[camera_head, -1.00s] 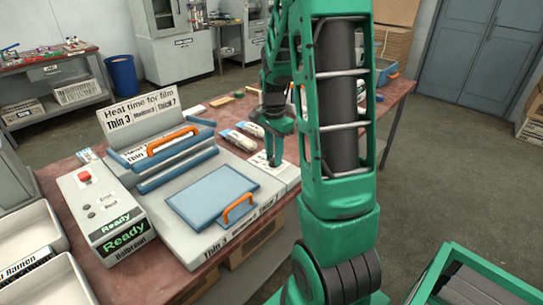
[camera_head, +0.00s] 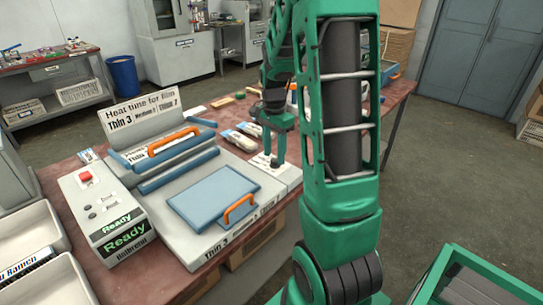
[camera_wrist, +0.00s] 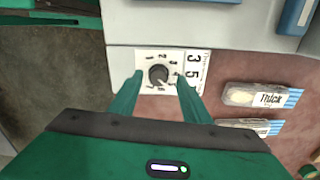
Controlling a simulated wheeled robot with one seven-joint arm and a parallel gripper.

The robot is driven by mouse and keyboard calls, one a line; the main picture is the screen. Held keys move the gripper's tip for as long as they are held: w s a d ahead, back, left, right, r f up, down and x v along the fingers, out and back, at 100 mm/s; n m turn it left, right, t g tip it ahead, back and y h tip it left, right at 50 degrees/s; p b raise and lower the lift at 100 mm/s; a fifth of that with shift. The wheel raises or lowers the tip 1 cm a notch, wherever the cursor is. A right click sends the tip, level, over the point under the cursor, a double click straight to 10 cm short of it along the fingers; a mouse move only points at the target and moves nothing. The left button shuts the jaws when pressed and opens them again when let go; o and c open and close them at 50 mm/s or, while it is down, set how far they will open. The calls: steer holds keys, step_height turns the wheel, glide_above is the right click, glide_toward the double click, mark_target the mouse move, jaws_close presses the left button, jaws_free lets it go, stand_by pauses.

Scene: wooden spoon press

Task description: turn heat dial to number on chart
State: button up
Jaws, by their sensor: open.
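The heat dial (camera_wrist: 158,74) is a dark round knob on a white numbered plate in the wrist view. Its exact setting is too small to read. My gripper (camera_wrist: 158,90) is open, with one green finger on each side of the dial, apart from it. The chart (camera_head: 143,108) stands at the back of the press and reads "Heat time for film", "Thin 3", a blurred middle entry and "Thick 7".
The press (camera_head: 185,245) has a blue plate (camera_head: 205,195) with an orange handle. Left of it is a control box (camera_head: 105,215) showing "Ready". Film packs, one labelled "Thick" (camera_wrist: 262,97), lie near the dial. A green crate (camera_head: 480,285) stands at lower right.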

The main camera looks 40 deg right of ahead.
mark_target(273, 159)
step_height(273, 159, up, 9)
steer(key=shift+w+r, duration=0.15)
steer(key=shift+w, duration=0.1)
stand_by(0.6)
steer(key=s+a+f+n, duration=0.1)
steer(key=s+a+n, duration=0.4)
steer(key=s, duration=0.6)
steer(key=s+a+n, duration=0.6)
steer(key=s+n, duration=0.1)
steer(key=s, duration=0.5)
steer(key=shift+s+a+f, duration=0.3)
steer(key=shift+f, duration=0.1)
steer(key=shift+w+f, duration=0.25)
steer(key=shift+w, duration=0.4)
